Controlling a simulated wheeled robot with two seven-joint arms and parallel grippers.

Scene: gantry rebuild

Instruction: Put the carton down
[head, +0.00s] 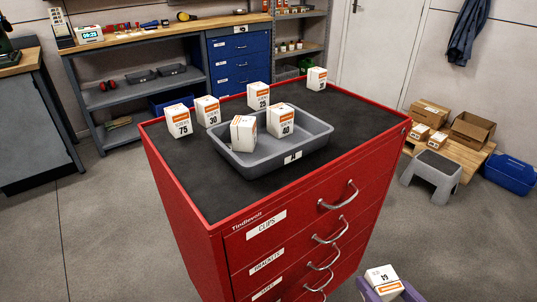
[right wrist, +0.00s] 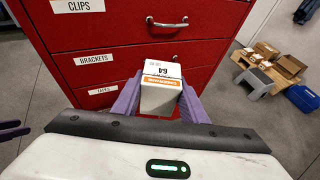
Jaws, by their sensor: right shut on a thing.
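My right gripper (head: 388,289) is shut on a small white carton (head: 384,281) with an orange stripe, low in front of the red cabinet. In the right wrist view the carton (right wrist: 159,92) sits between the purple fingers (right wrist: 160,105), its number upside down. A grey tray (head: 270,160) lies on the cabinet's dark top. One carton (head: 243,132) leans in it and a carton marked 40 (head: 281,121) stands in it. Purple parts at the left edge of the right wrist view look like my left gripper (right wrist: 12,129); its opening is unclear.
Cartons marked 75 (head: 179,121), 30 (head: 207,111) and 25 (head: 258,96) stand behind the tray, and another (head: 317,79) at the far corner. The red cabinet (head: 300,225) has protruding handles. Dark top is bare left and right of the tray. A grey step stool (head: 432,172) stands right.

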